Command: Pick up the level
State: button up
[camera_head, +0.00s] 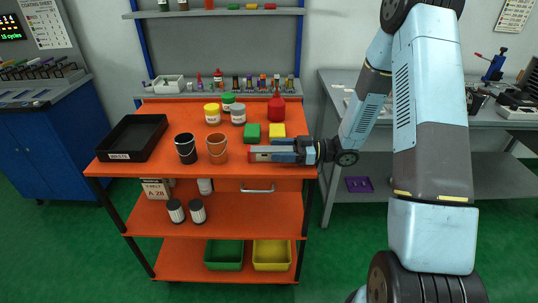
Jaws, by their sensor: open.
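A short grey bar with a reddish end, which looks like the level (260,153), lies at the front right of the orange cart top (130,170). My gripper (274,151) comes in from the right, low over the cart top, and its open jaws are at the bar. The jaws hide part of it. I cannot tell whether they touch it.
A green block (252,133) and a yellow block (277,130) stand just behind my gripper. A copper-coloured cup (217,149) and a dark cup (186,148) are to the left. A red bottle (276,107) and several jars stand behind. A black tray (132,137) is far left.

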jog(key=shift+c, duration=0.3)
jog(key=c, duration=1.1)
jog(key=shift+c, duration=0.2)
jog(key=shift+a+r, duration=0.1)
jog(key=shift+a, duration=0.05)
